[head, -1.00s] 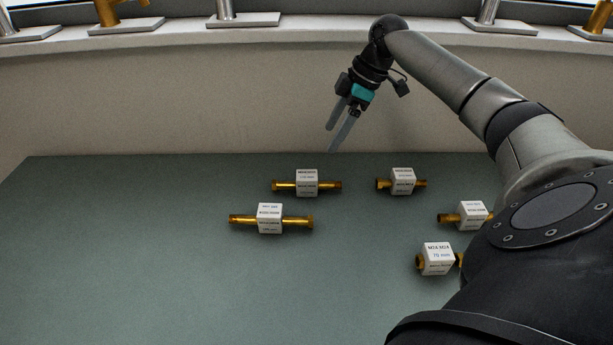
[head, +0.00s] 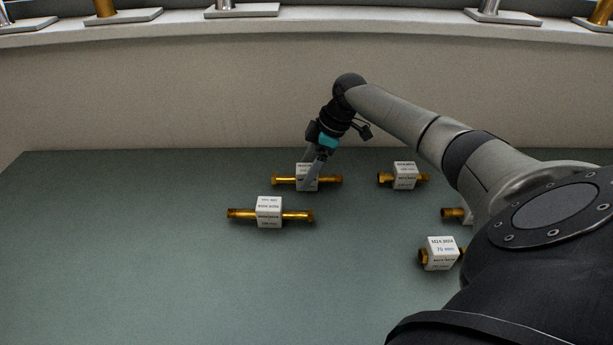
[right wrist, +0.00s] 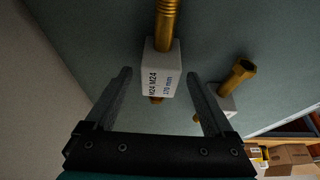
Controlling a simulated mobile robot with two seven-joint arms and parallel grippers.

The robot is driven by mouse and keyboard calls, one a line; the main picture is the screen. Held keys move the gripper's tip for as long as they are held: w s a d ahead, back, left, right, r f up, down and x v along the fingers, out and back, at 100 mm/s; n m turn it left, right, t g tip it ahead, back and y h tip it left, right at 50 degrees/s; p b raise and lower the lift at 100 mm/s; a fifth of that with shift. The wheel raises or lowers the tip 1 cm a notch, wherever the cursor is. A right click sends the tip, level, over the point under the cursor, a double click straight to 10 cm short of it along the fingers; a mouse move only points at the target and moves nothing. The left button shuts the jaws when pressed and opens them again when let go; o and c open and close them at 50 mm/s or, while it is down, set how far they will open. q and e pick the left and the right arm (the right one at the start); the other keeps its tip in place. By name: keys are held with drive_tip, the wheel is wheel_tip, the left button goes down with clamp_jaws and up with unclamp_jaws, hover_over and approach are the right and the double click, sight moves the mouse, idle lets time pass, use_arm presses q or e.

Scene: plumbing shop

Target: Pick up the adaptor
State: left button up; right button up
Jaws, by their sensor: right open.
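Several adaptors, brass rods with a white label block around the middle, lie on the green table. My right gripper (head: 305,187) is at the back-left adaptor (head: 283,180), its fingers in front of the white block. In the right wrist view, the open fingers (right wrist: 158,75) lie either side of an adaptor block (right wrist: 160,72) labelled "M24 M24 170 mm", with gaps on both sides. Its brass rod (right wrist: 167,22) runs away from the gripper. A second adaptor (right wrist: 238,76) lies just beyond the right finger. My left gripper is not in view.
Other adaptors lie at the front left (head: 240,214), back right (head: 404,174), right (head: 453,213), partly hidden by my arm, and front right (head: 441,253). The table's left side (head: 120,240) is clear. A pale wall (head: 180,95) stands behind. Cardboard boxes (right wrist: 287,158) show in the wrist view.

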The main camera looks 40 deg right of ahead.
drive_tip(key=shift+w+a+f, duration=0.1)
drive_tip(key=shift+w+f, duration=0.05)
drive_tip(key=shift+f, duration=0.3)
clamp_jaws()
idle(0.4)
